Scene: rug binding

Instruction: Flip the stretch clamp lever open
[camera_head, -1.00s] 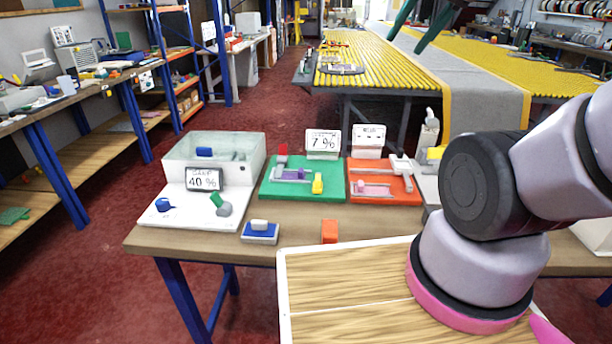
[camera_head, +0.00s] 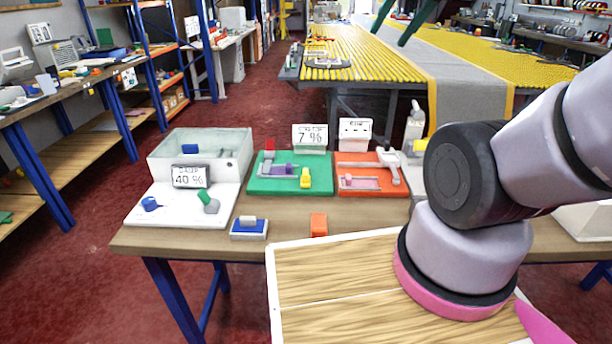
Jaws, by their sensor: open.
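My arm crosses the right side of the view, well apart from the green board. My gripper is not in view.
An orange board (camera_head: 385,188) with a pale lever (camera_head: 389,168) lies right of the green one. A clear bin (camera_head: 225,158) and a 40 % display (camera_head: 190,176) stand left. An orange block (camera_head: 318,224) and a blue-and-white block (camera_head: 249,228) sit in front.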

